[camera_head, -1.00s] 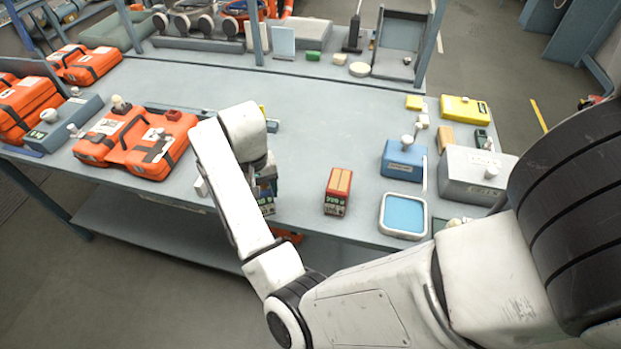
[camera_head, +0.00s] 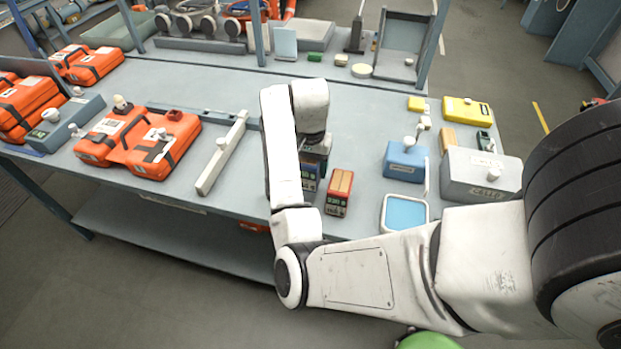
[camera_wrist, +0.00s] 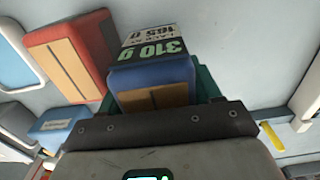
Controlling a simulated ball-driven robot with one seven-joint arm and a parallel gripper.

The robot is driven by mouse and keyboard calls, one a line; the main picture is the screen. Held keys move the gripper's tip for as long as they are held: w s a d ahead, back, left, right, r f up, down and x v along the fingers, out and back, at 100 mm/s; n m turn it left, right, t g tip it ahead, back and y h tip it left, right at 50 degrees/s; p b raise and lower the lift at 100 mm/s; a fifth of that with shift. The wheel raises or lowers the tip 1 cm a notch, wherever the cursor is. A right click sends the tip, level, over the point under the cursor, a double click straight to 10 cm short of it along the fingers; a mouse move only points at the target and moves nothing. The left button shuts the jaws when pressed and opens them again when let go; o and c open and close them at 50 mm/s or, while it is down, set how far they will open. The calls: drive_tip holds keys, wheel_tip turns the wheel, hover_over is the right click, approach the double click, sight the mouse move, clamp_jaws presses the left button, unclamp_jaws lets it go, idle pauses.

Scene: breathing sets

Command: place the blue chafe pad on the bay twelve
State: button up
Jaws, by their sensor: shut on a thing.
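The blue chafe pad (camera_wrist: 152,76) is a blue block with a tan patch and a "310 g" label panel. My gripper (camera_wrist: 155,92) is shut on it in the wrist view, green fingers at its sides. In the head view the blue block (camera_head: 309,180) shows below my wrist, left of a similar red block (camera_head: 339,191); the fingers are mostly hidden by my arm. The red block (camera_wrist: 70,58) is at upper left in the wrist view. I cannot tell whether the blue block touches the bench. No bay marked twelve is readable.
The grey bench (camera_head: 225,95) has free room in its middle. A long pale bar (camera_head: 222,153) lies left of my arm. Orange cases (camera_head: 140,138) fill the left. A blue-lined tray (camera_head: 405,213), a blue box (camera_head: 405,160) and a grey box (camera_head: 480,177) stand right.

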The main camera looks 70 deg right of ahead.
drive_tip(key=shift+f, duration=1.95)
drive_tip(key=shift+f, duration=0.15)
drive_tip(key=o, duration=1.1)
